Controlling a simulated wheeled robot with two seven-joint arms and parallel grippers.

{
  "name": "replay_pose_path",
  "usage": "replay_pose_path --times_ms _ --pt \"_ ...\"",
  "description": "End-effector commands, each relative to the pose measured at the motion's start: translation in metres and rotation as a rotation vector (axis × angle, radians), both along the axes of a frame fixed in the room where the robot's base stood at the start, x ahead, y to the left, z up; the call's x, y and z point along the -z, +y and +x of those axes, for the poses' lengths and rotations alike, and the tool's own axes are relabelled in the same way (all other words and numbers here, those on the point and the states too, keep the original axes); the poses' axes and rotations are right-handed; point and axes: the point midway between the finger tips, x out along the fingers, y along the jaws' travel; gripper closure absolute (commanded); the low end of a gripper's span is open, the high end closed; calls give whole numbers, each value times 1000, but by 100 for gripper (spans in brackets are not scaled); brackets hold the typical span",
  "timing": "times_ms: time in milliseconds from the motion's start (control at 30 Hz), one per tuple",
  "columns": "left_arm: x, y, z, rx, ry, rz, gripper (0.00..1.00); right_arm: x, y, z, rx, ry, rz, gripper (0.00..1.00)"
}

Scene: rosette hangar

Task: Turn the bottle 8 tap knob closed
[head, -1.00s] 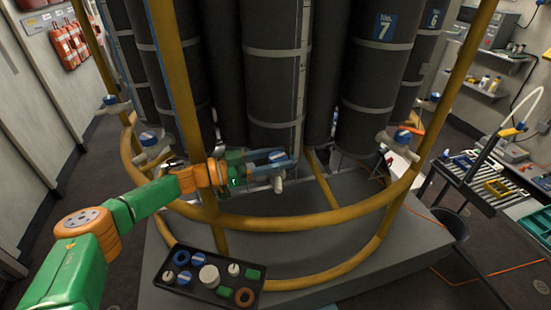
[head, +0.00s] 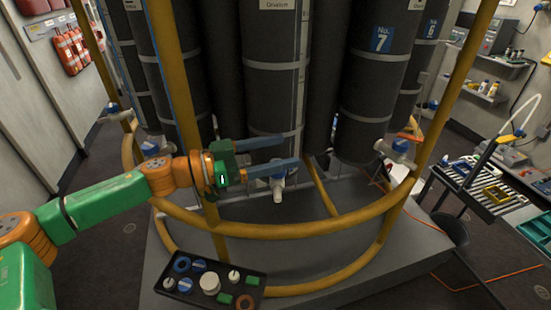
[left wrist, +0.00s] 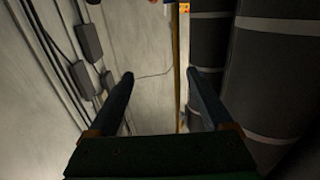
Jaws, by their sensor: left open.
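A tap with a blue knob (head: 278,176) and pale body sits at the foot of the middle dark bottle (head: 276,95), whose number I cannot read. My left gripper (head: 290,150) is open and empty, coming in from the left. Its two blue-grey fingers point right, in front of the bottle's lower part. The lower finger passes just above the knob and overlaps it in the picture; I cannot tell whether they touch. In the left wrist view the open fingers (left wrist: 160,76) have only a pale wall and a post between them, and no knob shows. My right gripper is not in view.
A yellow rail (head: 290,228) curves around the bottles, with uprights at left and right. Another blue-knobbed tap (head: 399,147) is under bottle No. 7 (head: 382,70). A dark tray (head: 258,268) of small parts lies in front. A rack (head: 483,185) stands at right.

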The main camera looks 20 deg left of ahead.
Motion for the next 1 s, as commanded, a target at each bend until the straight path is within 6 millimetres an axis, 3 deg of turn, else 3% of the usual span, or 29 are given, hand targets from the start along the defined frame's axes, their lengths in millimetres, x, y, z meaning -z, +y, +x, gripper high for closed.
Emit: replay_pose_path --times_ms 100,300,633,667,700,767,900,1000 --pt "-11 -8 -29 1 1 2 16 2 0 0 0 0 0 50" --pt "-27 -18 -63 0 1 1 16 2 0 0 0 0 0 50" --pt "-31 -21 -71 2 1 0 16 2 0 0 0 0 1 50" --pt "-31 -21 -71 2 1 0 19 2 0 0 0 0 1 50" --pt "-30 -22 -71 2 1 0 30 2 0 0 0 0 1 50" --pt "-25 -28 -69 0 -4 6 34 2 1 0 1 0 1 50" --pt "8 -63 -56 -64 -41 37 34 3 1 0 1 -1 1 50" --pt "31 -76 -47 -167 -45 60 34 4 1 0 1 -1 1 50"
